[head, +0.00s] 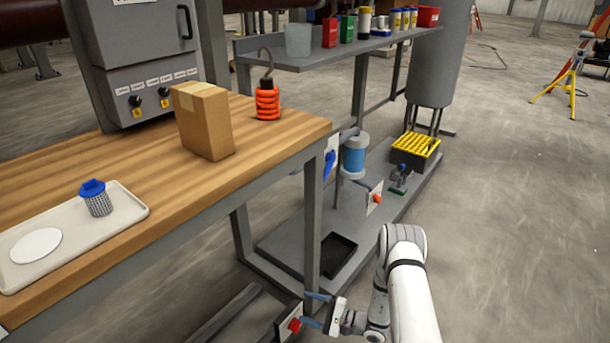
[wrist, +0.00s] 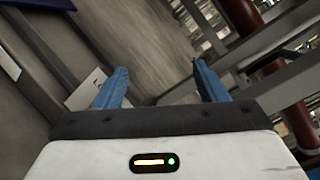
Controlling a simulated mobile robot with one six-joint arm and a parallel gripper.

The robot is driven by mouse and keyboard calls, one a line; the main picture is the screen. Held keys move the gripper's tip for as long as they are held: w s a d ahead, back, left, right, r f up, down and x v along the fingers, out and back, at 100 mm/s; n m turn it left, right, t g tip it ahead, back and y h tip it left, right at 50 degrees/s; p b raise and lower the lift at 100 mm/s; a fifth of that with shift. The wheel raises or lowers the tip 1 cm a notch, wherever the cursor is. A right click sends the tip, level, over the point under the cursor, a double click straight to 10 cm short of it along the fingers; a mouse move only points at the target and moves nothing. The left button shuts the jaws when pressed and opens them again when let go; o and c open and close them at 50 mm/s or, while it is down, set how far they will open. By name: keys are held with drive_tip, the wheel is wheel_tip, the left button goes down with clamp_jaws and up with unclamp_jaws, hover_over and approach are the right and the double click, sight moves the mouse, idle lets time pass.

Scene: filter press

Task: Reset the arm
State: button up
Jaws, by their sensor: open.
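My white arm (head: 408,280) reaches in from the bottom right in the head view. My gripper (head: 308,309) points left, low beside the bench's front leg, near a red knob on a small plate (head: 294,325). In the wrist view my gripper (wrist: 160,85) shows two blue fingers spread wide apart with nothing between them. Whether a finger touches the bench frame or the plate cannot be told.
A low grey platform (head: 410,205) carries a yellow-topped crate (head: 415,150).

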drive_tip(key=s+r+n+g+h+p, duration=0.1)
drive_tip(key=s+r+n+g+p, duration=0.2)
drive_tip(key=r, duration=1)
drive_tip(key=s+r+n+g+h+p, duration=0.2)
drive_tip(key=r+g+p, duration=0.25)
drive_tip(key=r, duration=0.85)
drive_tip(key=s+r+n+g+h+p, duration=0.1)
drive_tip(key=s+r+n+g+p, duration=0.3)
drive_tip(key=r, duration=0.9)
drive_tip(key=s+d+r+t+h+p, duration=0.2)
drive_tip(key=s+d+r+h+p, duration=0.2)
drive_tip(key=r, duration=0.7)
drive_tip(key=s+d+r+n+t+h+p, duration=0.1)
drive_tip(key=s+d+r+t+h+p, duration=0.2)
drive_tip(key=r+p, duration=0.5)
drive_tip(key=s+d+r+n+t+h+p, duration=0.1)
drive_tip(key=s+d+r+h+p, duration=0.4)
drive_tip(key=r, duration=0.9)
drive_tip(key=s+d+t+p, duration=0.1)
drive_tip(key=s, duration=0.2)
drive_tip(key=shift+s+d+r+t+h, duration=0.15)
drive_tip(key=shift+s+r+t+h, duration=0.2)
drive_tip(key=shift+h, duration=0.05)
drive_tip(key=shift+c, duration=0.5)
